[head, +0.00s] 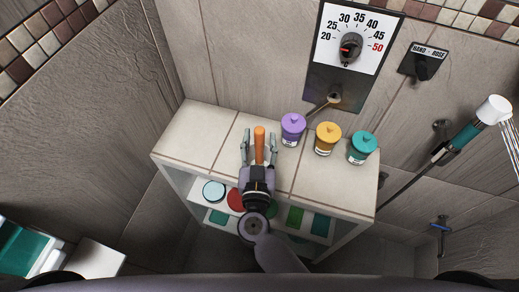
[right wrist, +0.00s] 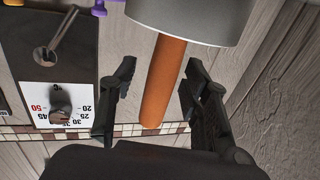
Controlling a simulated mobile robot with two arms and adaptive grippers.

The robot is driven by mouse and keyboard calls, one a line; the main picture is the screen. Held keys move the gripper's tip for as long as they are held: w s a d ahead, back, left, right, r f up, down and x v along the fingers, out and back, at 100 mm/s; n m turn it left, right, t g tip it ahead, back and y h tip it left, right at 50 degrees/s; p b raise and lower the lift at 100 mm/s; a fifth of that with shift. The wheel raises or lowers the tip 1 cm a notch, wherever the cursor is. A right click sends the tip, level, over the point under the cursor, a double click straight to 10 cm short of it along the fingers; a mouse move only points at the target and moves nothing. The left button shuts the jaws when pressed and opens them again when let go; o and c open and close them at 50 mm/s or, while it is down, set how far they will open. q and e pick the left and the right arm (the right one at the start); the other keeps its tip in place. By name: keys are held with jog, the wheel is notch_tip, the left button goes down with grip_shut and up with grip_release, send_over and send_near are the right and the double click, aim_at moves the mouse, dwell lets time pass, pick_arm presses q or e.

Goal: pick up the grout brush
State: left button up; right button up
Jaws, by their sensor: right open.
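The grout brush shows as an orange handle (head: 259,145) above the tiled ledge in the head view. In the right wrist view the handle (right wrist: 163,80) comes out of a grey cylindrical piece (right wrist: 190,18); I cannot tell whether that is the brush's head or a holder. My right gripper (head: 259,134) is open, with one finger on each side of the handle. In the right wrist view the right gripper (right wrist: 160,78) shows gaps between both fingers and the handle. The brush's lower end is hidden in the head view. My left gripper is not in view.
Purple (head: 292,130), yellow (head: 327,139) and teal (head: 362,148) lidded jars stand on the tiled ledge (head: 195,135), right of the gripper. A dial panel (head: 335,85) and a hand shower (head: 470,130) are on the wall. The ledge's left part is clear.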

jog(key=shift+r, duration=0.1)
jog(key=shift+c, duration=0.6)
jog(key=shift+w, duration=0.1)
grip_shut()
